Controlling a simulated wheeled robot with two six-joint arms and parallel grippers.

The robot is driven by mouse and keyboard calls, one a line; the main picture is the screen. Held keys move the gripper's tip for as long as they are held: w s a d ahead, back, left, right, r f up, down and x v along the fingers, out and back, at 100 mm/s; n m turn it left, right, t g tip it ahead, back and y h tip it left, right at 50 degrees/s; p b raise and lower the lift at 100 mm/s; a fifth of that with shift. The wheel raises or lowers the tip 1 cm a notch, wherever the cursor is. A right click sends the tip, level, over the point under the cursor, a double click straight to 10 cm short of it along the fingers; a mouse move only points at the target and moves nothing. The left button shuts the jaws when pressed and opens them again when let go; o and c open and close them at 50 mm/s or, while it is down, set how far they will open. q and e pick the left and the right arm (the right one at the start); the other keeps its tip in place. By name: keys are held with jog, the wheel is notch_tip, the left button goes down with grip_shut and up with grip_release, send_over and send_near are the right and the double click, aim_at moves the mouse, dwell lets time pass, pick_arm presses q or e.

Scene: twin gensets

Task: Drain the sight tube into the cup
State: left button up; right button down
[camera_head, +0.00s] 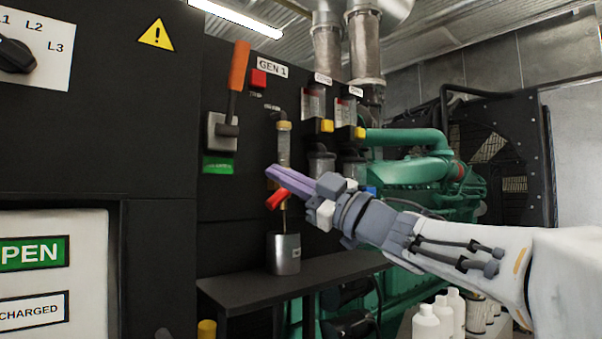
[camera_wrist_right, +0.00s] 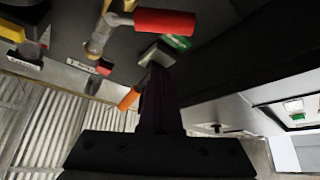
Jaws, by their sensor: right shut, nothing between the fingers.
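The sight tube (camera_head: 284,145) stands upright on the black panel, with a brass valve below it. The valve's red lever (camera_head: 277,200) slants beside my right gripper's fingers. In the right wrist view the red lever (camera_wrist_right: 165,22) and the tube (camera_wrist_right: 97,45) are near the top. A metal cup (camera_head: 284,254) stands upright on the shelf below the valve. A thin brownish line runs from the valve down to the cup; I cannot tell if it is liquid or a spout. My right gripper (camera_head: 270,177) is shut and empty, in front of the valve. The cup's inside is hidden.
A dark shelf (camera_head: 250,288) juts out under the cup, with free room to its right. An orange-handled switch (camera_head: 238,68) is up and left of the tube. Filters with yellow caps (camera_head: 326,126) and a green engine (camera_head: 405,170) are to the right. White bottles (camera_head: 426,325) stand below.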

aim_at(280, 194)
pick_arm(q)
jog(key=shift+r+p, duration=0.5)
jog(key=shift+r, duration=0.4)
pick_arm(e)
jog(key=shift+w+d+f, duration=0.2)
jog(key=shift+w+f, duration=1.15)
pick_arm(q)
jog(key=shift+d, duration=0.1)
pick_arm(e)
jog(key=shift+a, duration=0.1)
